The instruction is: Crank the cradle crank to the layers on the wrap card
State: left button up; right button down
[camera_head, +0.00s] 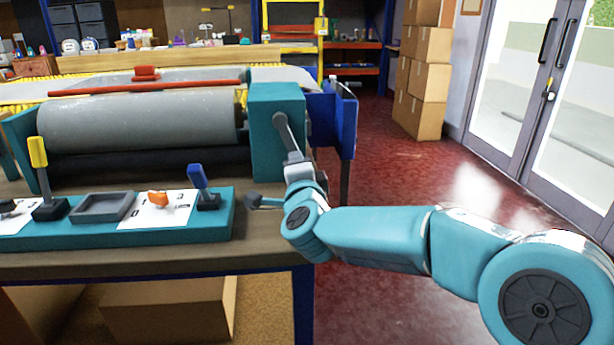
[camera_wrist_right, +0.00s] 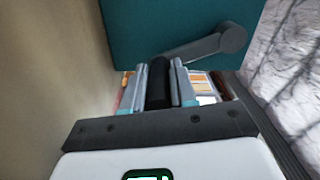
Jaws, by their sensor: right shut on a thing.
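The grey cradle crank (camera_head: 284,132) is mounted on the teal end box (camera_head: 262,112) beside the grey roll. Its arm hangs down and slightly right in the head view. My right gripper (camera_head: 294,160) is at the crank's lower end. In the right wrist view, my right gripper (camera_wrist_right: 160,84) is shut on the dark crank handle (camera_wrist_right: 158,80), one finger on each side. The crank arm (camera_wrist_right: 200,48) runs from there to its round hub. I cannot make out which card is the wrap card. My left gripper is not in view.
The grey roll (camera_head: 140,121) lies left of the box. A teal panel (camera_head: 120,238) in front carries a yellow lever (camera_head: 39,155), a blue lever (camera_head: 197,177) and an orange knob (camera_head: 157,198). Cardboard boxes (camera_head: 431,48) stand behind. Red floor right of the bench is clear.

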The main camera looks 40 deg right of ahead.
jog(key=shift+w+a+f+m+b, duration=0.25)
jog(key=shift+a+m+b, duration=0.25)
jog(key=shift+m, duration=0.15)
jog(key=shift+w+a+f+m+b, duration=0.15)
jog(key=shift+w+a+m+b, duration=0.1)
jog(key=shift+a+m+b, duration=0.3)
jog(key=shift+d, duration=0.1)
jog(key=c, duration=0.9)
grip_release()
jog(key=shift+r, duration=0.1)
jog(key=p+v, duration=0.3)
jog(key=v, duration=1.2)
jog(key=shift+s+r, duration=0.1)
jog(key=shift+s, duration=0.05)
jog(key=shift+s+a, duration=0.25)
jog(key=shift+s, duration=0.2)
